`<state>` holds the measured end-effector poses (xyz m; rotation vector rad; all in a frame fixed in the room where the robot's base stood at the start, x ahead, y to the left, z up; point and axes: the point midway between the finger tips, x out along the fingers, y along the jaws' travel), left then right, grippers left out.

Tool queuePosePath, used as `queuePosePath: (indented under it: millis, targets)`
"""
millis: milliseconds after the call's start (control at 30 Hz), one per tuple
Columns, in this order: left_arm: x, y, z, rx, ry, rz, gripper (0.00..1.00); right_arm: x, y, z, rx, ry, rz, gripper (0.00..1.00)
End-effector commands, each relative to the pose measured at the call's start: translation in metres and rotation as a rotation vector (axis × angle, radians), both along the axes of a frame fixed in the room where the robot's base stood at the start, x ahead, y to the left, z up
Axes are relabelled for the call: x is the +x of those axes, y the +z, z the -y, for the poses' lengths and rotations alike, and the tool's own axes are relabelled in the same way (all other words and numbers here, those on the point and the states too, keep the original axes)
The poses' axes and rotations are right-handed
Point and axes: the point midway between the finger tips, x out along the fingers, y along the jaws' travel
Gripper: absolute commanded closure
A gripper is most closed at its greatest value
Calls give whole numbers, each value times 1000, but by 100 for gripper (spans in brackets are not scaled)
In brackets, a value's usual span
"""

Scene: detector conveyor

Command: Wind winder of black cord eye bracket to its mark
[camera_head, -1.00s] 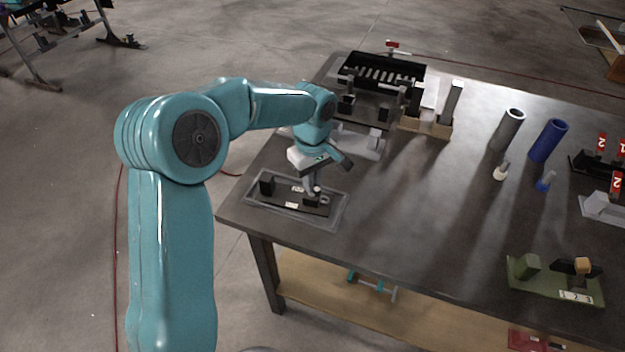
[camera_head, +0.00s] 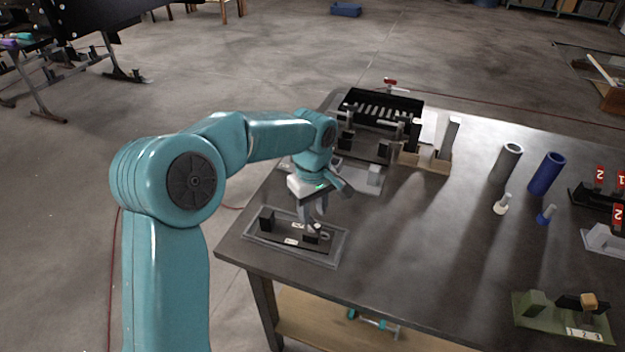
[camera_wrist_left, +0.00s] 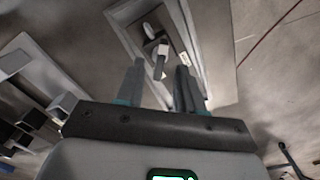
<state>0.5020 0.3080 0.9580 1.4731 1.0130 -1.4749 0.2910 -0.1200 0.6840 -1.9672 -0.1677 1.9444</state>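The black cord eye bracket (camera_head: 275,233) is a dark plate with upright black blocks and small white labels. It lies in a shallow grey tray (camera_head: 333,262) at the table's near left corner. A small pale winder (camera_head: 325,236) shows at its right end; which mark it points to is too small to read. My left gripper (camera_head: 314,224) is just above that end, fingers pointing down and apart. In the left wrist view, the open fingers (camera_wrist_left: 158,78) stand either side of a small grey-white part (camera_wrist_left: 161,55), with no clear contact. My right gripper is not in view.
Behind the tray stand a grey fixture (camera_head: 373,178) and a black slotted rack (camera_head: 380,108). A grey tube (camera_head: 509,163) and a blue tube (camera_head: 546,172) stand to the right. A green bracket (camera_head: 560,318) lies at the front right. The table middle is clear.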

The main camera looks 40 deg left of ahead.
Motion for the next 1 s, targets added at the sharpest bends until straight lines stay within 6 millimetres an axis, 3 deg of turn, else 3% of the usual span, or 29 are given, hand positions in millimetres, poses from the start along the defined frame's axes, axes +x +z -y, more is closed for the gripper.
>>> queuePosePath:
  millis: [300,500,700,1000]
  targets:
    - [1,87,0,0,0,6,63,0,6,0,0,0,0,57]
    - [1,124,0,1,1,4,63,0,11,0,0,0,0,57]
    - [0,137,0,1,0,1,63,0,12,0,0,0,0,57]
    - [0,137,0,1,0,1,63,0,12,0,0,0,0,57]
